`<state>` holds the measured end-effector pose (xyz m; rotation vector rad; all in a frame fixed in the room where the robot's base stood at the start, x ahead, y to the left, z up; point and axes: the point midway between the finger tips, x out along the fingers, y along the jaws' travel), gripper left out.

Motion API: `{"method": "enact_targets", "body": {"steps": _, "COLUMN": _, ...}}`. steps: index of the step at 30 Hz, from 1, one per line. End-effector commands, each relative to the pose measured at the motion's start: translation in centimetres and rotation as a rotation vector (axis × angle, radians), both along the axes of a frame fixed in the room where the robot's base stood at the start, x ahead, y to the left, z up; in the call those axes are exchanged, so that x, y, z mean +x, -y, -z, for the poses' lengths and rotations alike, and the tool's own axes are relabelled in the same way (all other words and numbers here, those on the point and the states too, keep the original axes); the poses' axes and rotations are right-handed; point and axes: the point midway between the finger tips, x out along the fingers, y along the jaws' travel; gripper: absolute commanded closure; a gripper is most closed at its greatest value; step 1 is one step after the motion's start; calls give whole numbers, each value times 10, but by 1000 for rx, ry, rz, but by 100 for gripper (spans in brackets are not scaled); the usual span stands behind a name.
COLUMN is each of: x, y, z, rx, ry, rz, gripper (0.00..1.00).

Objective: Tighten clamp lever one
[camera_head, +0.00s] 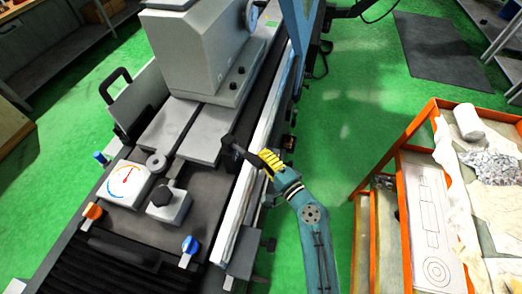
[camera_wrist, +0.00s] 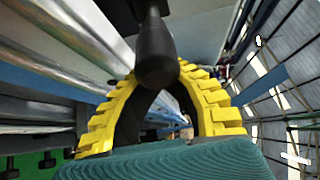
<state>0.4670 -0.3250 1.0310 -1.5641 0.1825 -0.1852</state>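A black clamp lever (camera_head: 233,148) with a rounded handle stands at the right edge of the grinder's table, near the grey slide plates. I cannot read a number on it. My gripper (camera_head: 269,162) has yellow ribbed fingers and reaches up to this lever from the lower right. In the wrist view the lever's bulbous handle end (camera_wrist: 155,58) lies between the two yellow fingertips of my gripper (camera_wrist: 158,72). The tips close in on both sides of it and appear to touch it. The lever's base is out of the wrist view.
The grinder bed (camera_head: 213,165) has a grey headstock (camera_head: 192,45), a gauge (camera_head: 127,186), an orange knob (camera_head: 93,211) and a blue knob (camera_head: 190,245). An orange cart (camera_head: 400,160) with drawings and cloth stands right. Green floor between is clear.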

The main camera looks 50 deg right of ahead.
Motion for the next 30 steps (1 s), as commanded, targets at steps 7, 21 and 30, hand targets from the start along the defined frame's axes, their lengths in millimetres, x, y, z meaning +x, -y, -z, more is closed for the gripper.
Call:
{"method": "enact_targets", "body": {"steps": 7, "x": -4, "y": -21, "z": 3, "rx": 2, "ry": -5, "rz": -4, "gripper": 100}}
{"method": "enact_targets", "body": {"steps": 21, "x": -4, "y": -36, "z": 2, "rx": 2, "ry": -3, "rz": -3, "gripper": 100}}
{"method": "enact_targets", "body": {"steps": 30, "x": -4, "y": -36, "z": 1, "rx": 1, "ry": -2, "rz": -3, "gripper": 100}}
